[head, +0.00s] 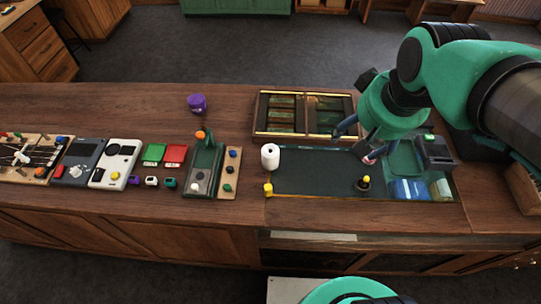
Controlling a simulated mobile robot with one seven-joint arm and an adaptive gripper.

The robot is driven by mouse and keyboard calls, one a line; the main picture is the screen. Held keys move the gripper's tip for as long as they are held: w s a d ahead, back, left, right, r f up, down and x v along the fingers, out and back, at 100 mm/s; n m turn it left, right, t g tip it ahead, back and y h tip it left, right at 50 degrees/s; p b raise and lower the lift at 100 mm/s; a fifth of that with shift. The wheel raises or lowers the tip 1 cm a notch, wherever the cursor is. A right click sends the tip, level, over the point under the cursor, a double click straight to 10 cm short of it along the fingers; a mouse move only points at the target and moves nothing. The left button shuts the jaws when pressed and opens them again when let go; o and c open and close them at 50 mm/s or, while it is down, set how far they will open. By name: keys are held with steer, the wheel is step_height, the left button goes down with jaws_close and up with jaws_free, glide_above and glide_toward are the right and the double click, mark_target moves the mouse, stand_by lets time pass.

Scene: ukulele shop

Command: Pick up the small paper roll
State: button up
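The small paper roll (270,157) is a white cylinder standing upright on the wooden counter (110,100), at the left end of a dark recessed panel. My gripper (354,147) is above the right part of that panel, to the right of the paper roll and clear of it. Its two dark fingers are spread apart and nothing shows between them. A small pinkish thing shows by the right fingertip; I cannot tell what it is.
A gold-edged divided tray (303,138) lies behind the dark panel (315,180). A purple object (197,103) and several devices are to the left.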

steer(key=w+a+f+n+g+p, duration=0.1)
steer(key=w+a+f, duration=0.2)
steer(key=w+a, duration=0.25)
steer(key=n+g+p, duration=0.3)
steer(key=n, duration=0.1)
glide_above(270, 150)
step_height(270, 150, down, 15)
steer(key=shift+f, duration=0.1)
steer(key=shift+s, duration=0.1)
steer(key=shift+f, duration=0.2)
steer(key=shift+f+b, duration=0.5)
steer(key=shift+f, duration=3.6)
steer(key=shift+f, duration=0.15)
steer(key=shift+s+d+f+b, duration=0.1)
steer(key=shift+f+b, duration=0.2)
steer(key=shift+f, duration=2.2)
